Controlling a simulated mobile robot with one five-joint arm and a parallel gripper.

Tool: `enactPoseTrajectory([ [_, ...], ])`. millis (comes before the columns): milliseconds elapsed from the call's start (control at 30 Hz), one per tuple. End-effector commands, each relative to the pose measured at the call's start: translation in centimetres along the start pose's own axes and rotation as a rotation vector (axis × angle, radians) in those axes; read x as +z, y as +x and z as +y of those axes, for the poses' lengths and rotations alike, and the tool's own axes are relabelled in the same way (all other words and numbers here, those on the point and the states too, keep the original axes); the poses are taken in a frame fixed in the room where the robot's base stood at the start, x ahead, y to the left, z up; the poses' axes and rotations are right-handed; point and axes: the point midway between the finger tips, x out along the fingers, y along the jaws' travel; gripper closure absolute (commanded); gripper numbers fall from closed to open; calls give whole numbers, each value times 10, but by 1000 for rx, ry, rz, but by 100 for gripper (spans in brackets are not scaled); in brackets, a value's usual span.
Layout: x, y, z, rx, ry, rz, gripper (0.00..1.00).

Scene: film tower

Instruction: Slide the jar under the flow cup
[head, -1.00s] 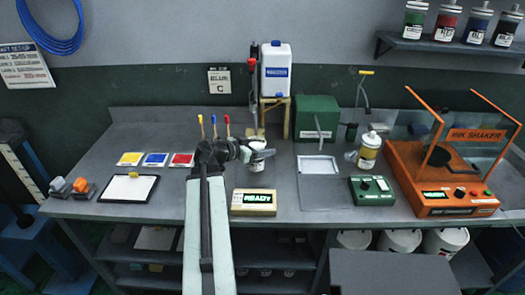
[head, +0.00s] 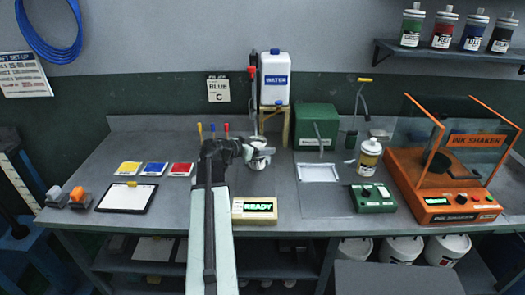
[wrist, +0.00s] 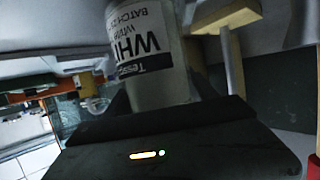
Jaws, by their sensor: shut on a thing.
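My gripper (head: 250,152) is shut on a pale jar (head: 261,160) at the middle of the bench. In the wrist view the jar (wrist: 158,70) fills the upper middle, its white label reading "WHI" upside down; the dark gripper body (wrist: 165,150) lies below it. In the head view the jar is partly hidden by my gripper, and I cannot tell whether it touches the bench. A slim upright fixture with a red part (head: 252,70) stands just behind the jar. I cannot clearly make out the flow cup on it.
A white water container (head: 275,80) sits on a wooden stand (head: 286,122) behind right. The READY box (head: 254,210) is in front. Several coloured sticks (head: 213,130) stand close left. A green box (head: 315,127) and a yellow-labelled jar (head: 369,158) stand right.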

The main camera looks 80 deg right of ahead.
Motion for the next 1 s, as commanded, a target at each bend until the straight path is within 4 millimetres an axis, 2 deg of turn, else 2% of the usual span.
enactPoseTrajectory([
  [867, 3, 2, -4, -3, -2, 1, 98],
  [900, 3, 2, -4, -3, -2, 0, 23],
  [967, 4, 2, -4, -3, -2, 0, 9],
  [1000, 4, 2, -4, -3, -2, 0, 9],
])
